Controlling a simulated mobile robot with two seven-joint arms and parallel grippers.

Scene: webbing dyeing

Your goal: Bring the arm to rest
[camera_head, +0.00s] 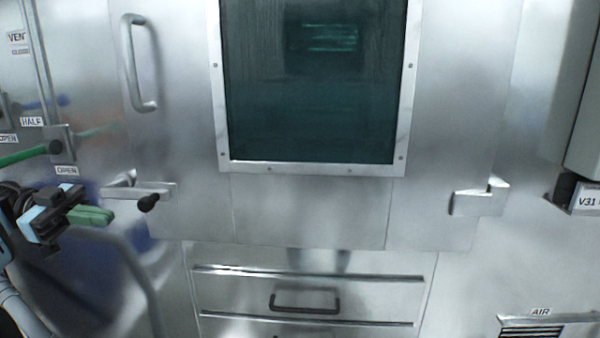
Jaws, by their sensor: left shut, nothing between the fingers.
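My left gripper (92,215) is at the lower left, in front of the steel machine front. Its green fingers are together and hold nothing that I can see. It is left of and a little below the black-knobbed door latch (150,192), with a visible gap between them in the picture. My right gripper is not in view.
A steel door with a dark window (315,85) and an upright handle (140,62) fills the middle. A green lever (25,156) is at the left. Below is a drawer with a dark handle (305,301). A vent marked AIR (540,331) is at the lower right.

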